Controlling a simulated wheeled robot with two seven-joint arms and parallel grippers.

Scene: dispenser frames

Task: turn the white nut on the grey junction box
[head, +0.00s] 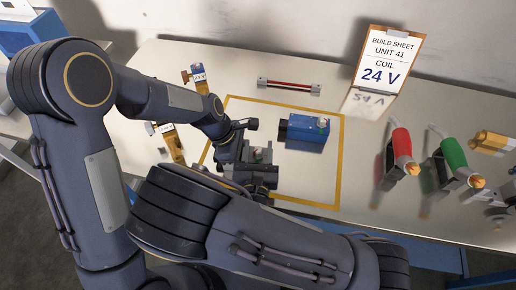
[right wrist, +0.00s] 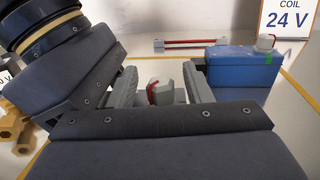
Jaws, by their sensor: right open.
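The white nut (right wrist: 163,93) with a red mark shows in the right wrist view, between the two grey fingers of my right gripper (right wrist: 160,88). The fingers stand apart on either side of it; I cannot tell whether either touches it. The grey junction box is mostly hidden behind my gripper, so I cannot make out its outline. In the head view my right gripper (head: 258,160) is over the yellow-framed area. My left arm reaches in from the left and its gripper (head: 238,128) is close beside the right one; its jaws are not clear.
A blue box (head: 307,130) with a white nut on top stands just right of my grippers. A red rod fixture (head: 289,86) lies behind. The build sheet (head: 385,65) reads COIL 24 V. Red (head: 402,147) and green (head: 453,153) handled tools stand at right.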

